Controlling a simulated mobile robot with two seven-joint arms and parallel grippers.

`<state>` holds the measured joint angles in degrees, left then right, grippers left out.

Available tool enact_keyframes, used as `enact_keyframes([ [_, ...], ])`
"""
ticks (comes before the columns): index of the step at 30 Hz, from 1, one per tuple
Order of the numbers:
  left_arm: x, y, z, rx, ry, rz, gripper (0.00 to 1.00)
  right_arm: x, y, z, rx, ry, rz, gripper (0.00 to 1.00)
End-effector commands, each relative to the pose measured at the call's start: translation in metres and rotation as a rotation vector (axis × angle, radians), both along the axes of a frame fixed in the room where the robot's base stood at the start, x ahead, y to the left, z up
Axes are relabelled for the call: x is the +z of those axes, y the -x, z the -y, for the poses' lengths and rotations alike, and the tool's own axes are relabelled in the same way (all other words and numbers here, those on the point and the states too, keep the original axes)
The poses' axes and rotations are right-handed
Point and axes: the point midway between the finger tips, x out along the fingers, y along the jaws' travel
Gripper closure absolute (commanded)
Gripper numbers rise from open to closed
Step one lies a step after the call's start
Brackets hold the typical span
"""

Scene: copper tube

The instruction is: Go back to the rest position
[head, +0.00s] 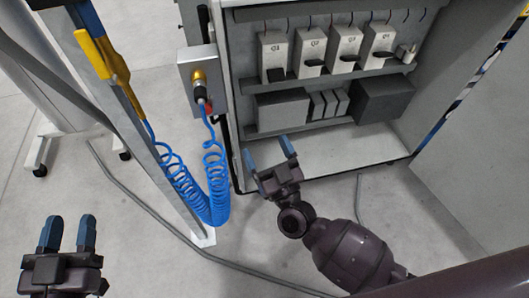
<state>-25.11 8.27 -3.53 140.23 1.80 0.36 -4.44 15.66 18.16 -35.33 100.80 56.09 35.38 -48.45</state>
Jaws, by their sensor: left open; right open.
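My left gripper (68,234) is at the lower left, its two blue fingers apart and pointing up in the picture, with nothing between them. My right gripper (269,160) is near the middle, in front of the lower front of an open cabinet (330,165). Its blue fingers are apart and empty. I cannot tell whether its fingertips touch the cabinet. No copper tube can be made out for certain in the view.
A grey box (201,78) with a brass fitting stands left of the cabinet. A coiled blue hose (215,180) hangs from it beside a grey post (150,145). White labelled boxes (310,48) line the cabinet's shelf. A grey cable or tube crosses the floor (100,215).

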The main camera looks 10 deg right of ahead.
Motion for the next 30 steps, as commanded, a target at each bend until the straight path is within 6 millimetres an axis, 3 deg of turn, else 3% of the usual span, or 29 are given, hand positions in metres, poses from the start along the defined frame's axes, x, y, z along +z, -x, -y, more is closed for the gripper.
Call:
enact_keyframes([
  [18, 0.000, 0.000, 0.000, 0.000, 0.001, 0.000, 0.57, 0.000, 0.000, 0.000, 0.005, -0.013, -0.003, 0.15],
  [22, -0.005, 0.000, 0.000, 0.002, 0.008, -0.028, 0.57, -0.005, 0.001, -0.010, 0.089, -0.051, -0.055, 0.15],
  [27, -0.042, -0.001, -0.003, 0.013, 0.021, -0.160, 0.57, -0.002, 0.003, -0.032, 0.263, -0.020, -0.125, 0.15],
  [30, -0.066, 0.002, -0.004, 0.019, 0.028, -0.244, 0.57, 0.001, 0.005, -0.033, 0.312, 0.017, -0.181, 0.15],
])
